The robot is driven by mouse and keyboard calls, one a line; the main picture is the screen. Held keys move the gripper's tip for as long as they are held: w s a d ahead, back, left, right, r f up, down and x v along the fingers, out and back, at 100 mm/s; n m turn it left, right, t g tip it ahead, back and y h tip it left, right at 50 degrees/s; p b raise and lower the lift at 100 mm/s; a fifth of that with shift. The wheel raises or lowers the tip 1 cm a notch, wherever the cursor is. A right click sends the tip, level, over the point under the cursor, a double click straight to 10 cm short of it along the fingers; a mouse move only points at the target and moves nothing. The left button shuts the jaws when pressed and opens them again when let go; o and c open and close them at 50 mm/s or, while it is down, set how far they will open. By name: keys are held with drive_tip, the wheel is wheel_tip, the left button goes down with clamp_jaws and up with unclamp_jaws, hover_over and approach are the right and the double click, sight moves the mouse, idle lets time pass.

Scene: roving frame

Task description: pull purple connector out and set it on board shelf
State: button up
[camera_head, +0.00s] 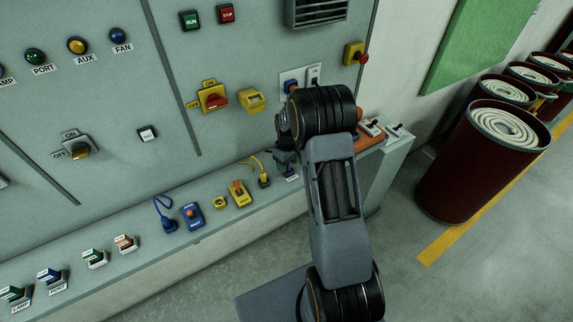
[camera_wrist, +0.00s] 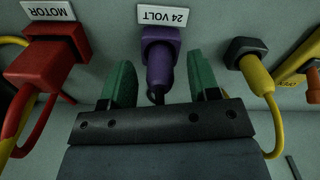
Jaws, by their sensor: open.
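In the wrist view the purple connector (camera_wrist: 161,62) is seated in its purple socket under an upside-down "24 VOLT" label. My gripper (camera_wrist: 162,82) is open, its two green fingers standing left and right of the connector with gaps visible on both sides. The board shelf (camera_head: 148,241) is the grey ledge along the foot of the panel.
A red connector (camera_wrist: 42,62) labelled "MOTOR" is left of the fingers in the wrist view; a yellow one (camera_wrist: 256,75) is to the right, both with cables. Blue (camera_head: 193,215) and yellow (camera_head: 239,194) switches stand on the shelf. Dark red hose drums (camera_head: 465,165) stand right.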

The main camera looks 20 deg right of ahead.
drive_tip(key=shift+f, duration=0.6)
drive_tip(key=c, duration=1)
drive_tip(key=shift+r, duration=0.15)
drive_tip(key=shift+r+p, duration=1.4)
drive_tip(key=shift+r, duration=0.8)
